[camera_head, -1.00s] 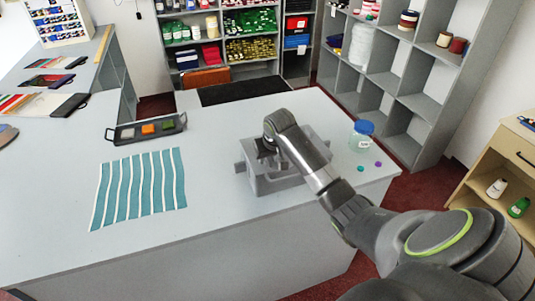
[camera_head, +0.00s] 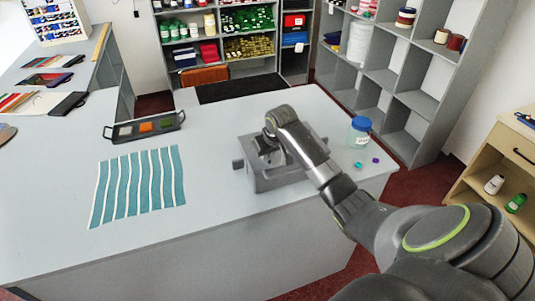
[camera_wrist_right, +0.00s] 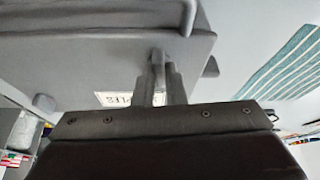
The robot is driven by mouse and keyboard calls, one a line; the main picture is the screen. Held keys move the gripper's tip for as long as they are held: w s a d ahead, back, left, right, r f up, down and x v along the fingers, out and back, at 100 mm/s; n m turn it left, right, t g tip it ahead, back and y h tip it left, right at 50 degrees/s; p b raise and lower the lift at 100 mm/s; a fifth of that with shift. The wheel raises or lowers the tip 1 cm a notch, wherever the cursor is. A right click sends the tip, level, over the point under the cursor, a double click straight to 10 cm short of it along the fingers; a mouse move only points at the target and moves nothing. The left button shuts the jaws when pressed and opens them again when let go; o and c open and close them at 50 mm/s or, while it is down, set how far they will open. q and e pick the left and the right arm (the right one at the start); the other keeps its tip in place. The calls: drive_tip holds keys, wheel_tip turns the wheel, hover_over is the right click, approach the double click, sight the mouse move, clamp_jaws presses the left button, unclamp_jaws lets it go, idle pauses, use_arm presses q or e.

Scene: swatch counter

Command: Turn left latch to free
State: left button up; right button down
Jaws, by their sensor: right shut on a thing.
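A grey box (camera_head: 268,181) stands on the counter; its lid part and near face are partly hidden by my right arm. My right gripper (camera_head: 268,148) is at the box's left part in the head view. In the right wrist view the fingers (camera_wrist_right: 160,88) are shut on a small grey latch (camera_wrist_right: 158,58) on the box face (camera_wrist_right: 90,65), which carries a white label partly hidden behind the fingers. The latch's exact angle is hard to tell. My left gripper is in neither view.
A blue-lidded jar (camera_head: 359,133) and small teal and purple discs stand right of the box. A striped teal cloth (camera_head: 138,187) lies left, with a dark tray (camera_head: 145,128) of colored pieces behind it. The counter front is clear.

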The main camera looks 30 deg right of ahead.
drive_tip(key=n+y, duration=0.1)
drive_tip(key=n, duration=0.1)
drive_tip(key=n+y, duration=0.1)
drive_tip(key=n, duration=0.2)
drive_tip(key=shift+d, duration=0.2)
drive_tip(key=n+y+b, duration=0.1)
drive_tip(key=n, duration=0.2)
drive_tip(key=shift+w+f+n+g, duration=0.1)
drive_tip(key=shift+n+g, duration=0.3)
drive_tip(key=n+g+y+b, duration=0.1)
drive_tip(key=n, duration=0.2)
drive_tip(key=shift+w+d+n+b, duration=0.1)
drive_tip(key=shift+n+b, duration=0.2)
drive_tip(key=shift+b, duration=0.1)
drive_tip(key=shift+n+g+y+b, duration=0.4)
drive_tip(key=shift+n+g+b, duration=0.3)
drive_tip(key=shift+n+b, duration=0.95)
drive_tip(key=shift+n, duration=0.45)
drive_tip(key=c, duration=1.5)
unclamp_jaws()
drive_tip(key=shift+w, duration=0.1)
drive_tip(key=shift+d, duration=0.1)
